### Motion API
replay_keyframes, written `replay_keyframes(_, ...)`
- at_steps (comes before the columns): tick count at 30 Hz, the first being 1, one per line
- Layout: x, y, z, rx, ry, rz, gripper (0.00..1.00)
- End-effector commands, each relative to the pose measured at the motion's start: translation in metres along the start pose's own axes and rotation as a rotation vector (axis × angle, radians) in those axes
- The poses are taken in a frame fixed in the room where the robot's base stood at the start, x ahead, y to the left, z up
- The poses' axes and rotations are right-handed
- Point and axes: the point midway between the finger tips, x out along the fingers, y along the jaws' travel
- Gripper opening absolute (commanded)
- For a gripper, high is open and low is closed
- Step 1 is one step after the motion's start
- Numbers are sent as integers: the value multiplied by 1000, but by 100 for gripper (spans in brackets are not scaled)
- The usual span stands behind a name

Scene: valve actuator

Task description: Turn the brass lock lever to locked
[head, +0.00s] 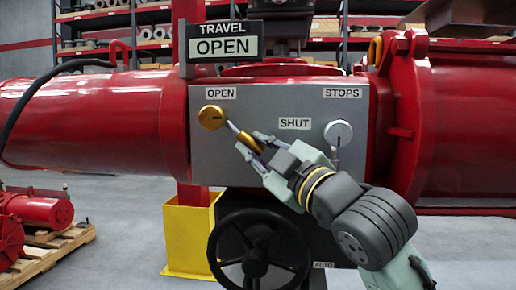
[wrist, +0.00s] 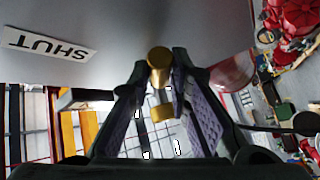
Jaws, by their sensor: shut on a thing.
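The brass lock lever has a round brass hub (head: 211,117) on the left of the grey panel, under the OPEN label. Its thin arm slants down and right from the hub to a brass grip between my fingertips. My gripper (head: 252,146) is shut on the lever's outer end. In the wrist view, the brass lever (wrist: 158,60) shows end-on between the two purple-padded fingers of my gripper (wrist: 160,85). A TRAVEL sign (head: 225,46) above the panel reads OPEN.
A silver knob (head: 338,132) with a lever pointing down sits to the right, near the STOPS label (head: 343,92). The SHUT label (head: 295,123) is between the two. A black handwheel (head: 222,240) stands below the panel. Red pipe bodies (head: 90,120) flank the panel.

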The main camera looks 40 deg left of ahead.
Motion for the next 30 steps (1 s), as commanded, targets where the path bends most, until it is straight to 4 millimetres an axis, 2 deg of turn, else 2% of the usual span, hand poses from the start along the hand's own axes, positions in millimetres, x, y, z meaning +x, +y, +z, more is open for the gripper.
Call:
replay_keyframes(14, 0, -7, 2, 30, 12, 26, 0)
replay_keyframes(30, 12, -47, 4, 331, 119, 277, 0)
